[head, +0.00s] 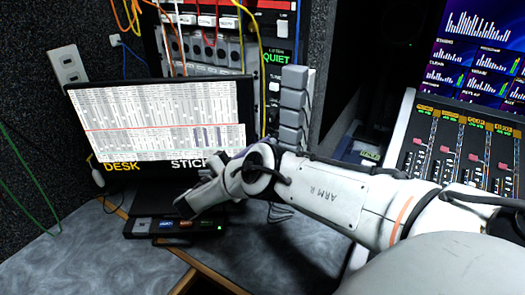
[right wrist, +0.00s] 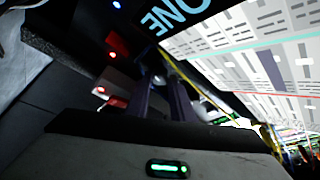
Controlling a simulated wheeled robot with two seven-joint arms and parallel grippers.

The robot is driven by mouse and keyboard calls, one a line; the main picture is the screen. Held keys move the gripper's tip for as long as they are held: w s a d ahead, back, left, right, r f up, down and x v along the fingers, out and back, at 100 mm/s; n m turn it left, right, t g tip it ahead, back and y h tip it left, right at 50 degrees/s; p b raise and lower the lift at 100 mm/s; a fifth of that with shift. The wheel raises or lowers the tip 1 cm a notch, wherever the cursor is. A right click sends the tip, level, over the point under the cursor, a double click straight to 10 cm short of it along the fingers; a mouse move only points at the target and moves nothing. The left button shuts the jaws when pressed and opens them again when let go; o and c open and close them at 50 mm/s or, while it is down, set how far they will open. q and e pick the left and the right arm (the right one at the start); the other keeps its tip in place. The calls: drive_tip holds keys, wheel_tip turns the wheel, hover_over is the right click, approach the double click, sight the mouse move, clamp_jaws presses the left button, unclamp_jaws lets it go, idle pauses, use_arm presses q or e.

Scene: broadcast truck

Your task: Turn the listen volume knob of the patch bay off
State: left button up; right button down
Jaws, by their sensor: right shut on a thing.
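The patch bay (head: 216,52) stands in the rack behind the monitor, with coloured cables plugged in. At its right is a narrow panel with a green "QUIET" display (head: 277,58) and a small pale control (head: 274,87). I cannot tell whether that is the listen volume knob. My right gripper (head: 188,207) is low in front of the monitor, well below that panel. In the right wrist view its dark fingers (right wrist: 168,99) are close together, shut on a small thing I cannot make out. My left gripper is not in view.
A monitor (head: 165,120) stands on the desk. A black box (head: 150,229) with a green light lies below it, close to my right gripper. Grey blocks (head: 293,105) stack right of the panel. A fader console (head: 455,150) is at the right. Cables hang around the patch bay.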

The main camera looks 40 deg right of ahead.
drive_tip(key=shift+f+n+t+h, duration=0.1)
drive_tip(key=shift+n+t+h, duration=0.35)
drive_tip(key=shift+n, duration=0.85)
drive_tip(key=shift+s, duration=0.1)
drive_tip(key=c, duration=1.5)
unclamp_jaws()
drive_tip(key=shift+c, duration=0.2)
drive_tip(key=v, duration=1)
drive_tip(key=shift+a+b, duration=0.2)
drive_tip(key=shift+b, duration=0.25)
